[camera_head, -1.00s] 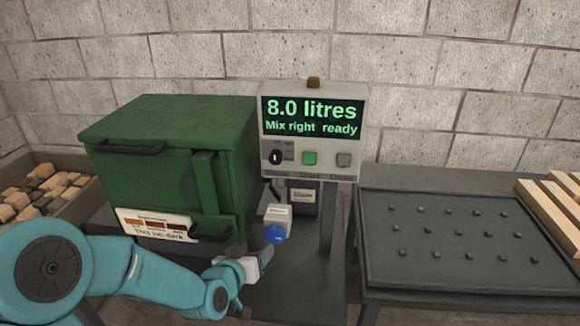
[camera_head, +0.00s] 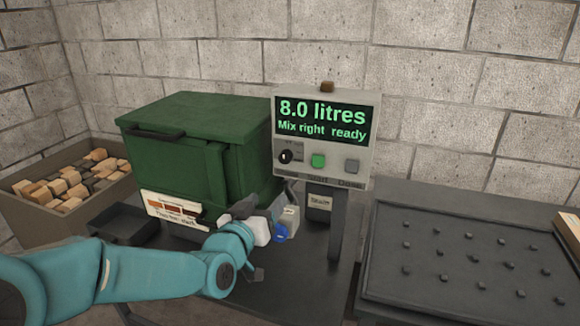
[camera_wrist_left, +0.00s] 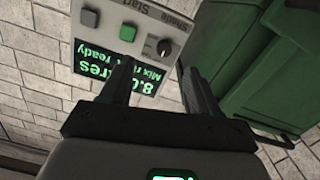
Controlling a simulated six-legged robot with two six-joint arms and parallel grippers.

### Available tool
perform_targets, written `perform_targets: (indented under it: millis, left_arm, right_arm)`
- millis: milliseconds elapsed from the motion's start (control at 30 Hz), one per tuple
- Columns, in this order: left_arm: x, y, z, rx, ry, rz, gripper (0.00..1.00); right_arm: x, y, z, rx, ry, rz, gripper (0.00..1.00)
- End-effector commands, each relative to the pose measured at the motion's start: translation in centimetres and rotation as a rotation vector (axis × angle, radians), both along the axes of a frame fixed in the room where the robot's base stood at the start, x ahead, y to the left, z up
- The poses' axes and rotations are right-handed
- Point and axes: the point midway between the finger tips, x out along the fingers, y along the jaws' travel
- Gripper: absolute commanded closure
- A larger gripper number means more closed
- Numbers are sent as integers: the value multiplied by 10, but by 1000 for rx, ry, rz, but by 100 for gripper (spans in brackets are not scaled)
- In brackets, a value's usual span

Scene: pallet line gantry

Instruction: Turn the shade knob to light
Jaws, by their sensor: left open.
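The shade knob (camera_head: 286,157) is a round black dial with a pale mark, at the left of the grey control panel (camera_head: 366,150). It also shows in the left wrist view (camera_wrist_left: 164,47), beside the word Shade. Its setting is too small to read. My left gripper (camera_wrist_left: 158,78) is open and empty, its two dark fingers pointing toward the panel and short of it. In the head view the left gripper (camera_head: 256,231) is below and left of the knob, in front of the green cabinet. My right gripper is in neither view.
A green button (camera_head: 318,161) and a grey button (camera_head: 352,166) sit right of the knob. The green cabinet (camera_head: 195,130) stands left, bearing a sample card (camera_head: 178,210). A blue-ended fitting (camera_head: 281,234) is close to my left gripper. A studded table (camera_head: 440,220) is right.

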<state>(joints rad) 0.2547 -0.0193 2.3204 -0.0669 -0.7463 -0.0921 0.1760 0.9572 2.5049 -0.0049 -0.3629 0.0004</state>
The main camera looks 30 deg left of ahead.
Motion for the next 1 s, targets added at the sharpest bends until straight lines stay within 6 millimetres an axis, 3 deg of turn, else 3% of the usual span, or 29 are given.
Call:
perform_targets:
  millis: [200,333,800,1000]
  left_arm:
    - [-12,18,19,18,-56,33,39]
    - [-2,23,19,17,-54,35,39]
    - [102,44,20,17,-54,33,39]
    - [134,50,20,17,-55,33,39]
  right_arm:
    - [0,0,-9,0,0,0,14]
    - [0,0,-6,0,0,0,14]
    - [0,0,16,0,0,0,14]
    - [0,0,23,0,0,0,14]
